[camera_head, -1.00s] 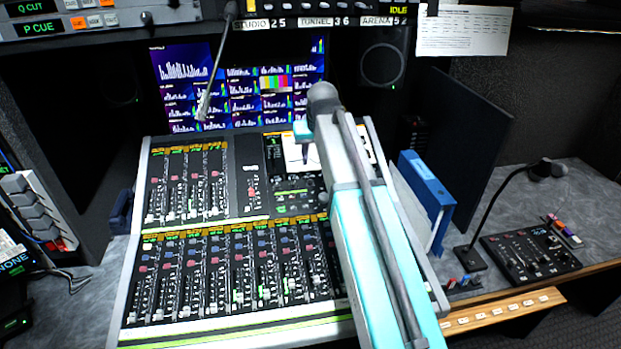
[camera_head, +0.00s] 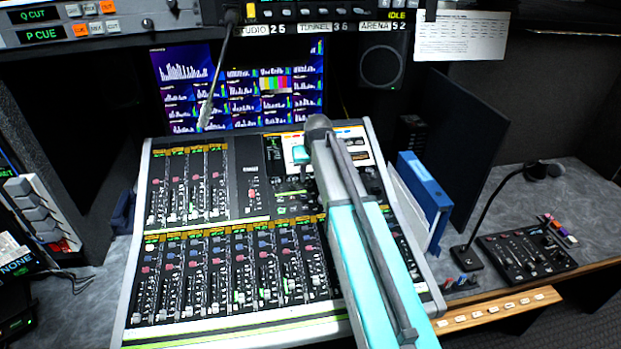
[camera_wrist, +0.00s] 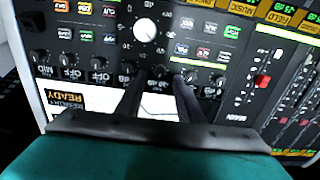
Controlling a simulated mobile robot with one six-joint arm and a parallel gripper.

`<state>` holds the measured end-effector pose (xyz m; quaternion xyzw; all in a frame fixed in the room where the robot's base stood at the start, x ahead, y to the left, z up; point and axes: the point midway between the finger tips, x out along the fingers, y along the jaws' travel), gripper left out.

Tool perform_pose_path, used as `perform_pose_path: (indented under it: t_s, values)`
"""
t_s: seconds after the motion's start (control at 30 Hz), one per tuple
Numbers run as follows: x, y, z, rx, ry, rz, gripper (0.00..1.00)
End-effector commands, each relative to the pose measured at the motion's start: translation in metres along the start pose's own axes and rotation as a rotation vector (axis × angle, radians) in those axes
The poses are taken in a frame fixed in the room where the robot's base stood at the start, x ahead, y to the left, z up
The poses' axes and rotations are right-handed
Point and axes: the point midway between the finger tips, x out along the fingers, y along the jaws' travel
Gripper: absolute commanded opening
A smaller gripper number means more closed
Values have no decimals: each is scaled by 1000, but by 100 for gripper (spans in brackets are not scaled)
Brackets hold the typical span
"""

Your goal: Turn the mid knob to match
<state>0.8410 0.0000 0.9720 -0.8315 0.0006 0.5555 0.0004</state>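The mixing console (camera_head: 140,250) stands in the middle of the head view. In the wrist view its panel appears upside down, with a row of small black knobs and a large white knob (camera_wrist: 145,30). A knob at the left end (camera_wrist: 42,55) has a small display that seems to read MID. I cannot tell for sure which knob is the task's mid knob. My gripper (camera_wrist: 158,80) is open, its two dark fingers apart over the knob row. One small knob (camera_wrist: 159,72) shows between the fingertips; contact is unclear. In the head view my arm hides the fingertips.
Lit buttons (camera_wrist: 85,8) and a red fader cap (camera_wrist: 262,81) lie near the fingers. A gooseneck microphone (camera_head: 217,70) rises behind the console. A blue binder (camera_head: 424,185) stands to the right. A small control box (camera_head: 527,250) sits on the right counter.

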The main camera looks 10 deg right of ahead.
Motion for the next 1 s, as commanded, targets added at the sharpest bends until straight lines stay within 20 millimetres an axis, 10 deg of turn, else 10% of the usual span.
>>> perform_pose_path:
  t_s: [0.77, 1.0]
  values:
    - [34, -1, 0, -1, 0, -1, 34]
    - [33, -1, 0, -2, 0, -1, 0]
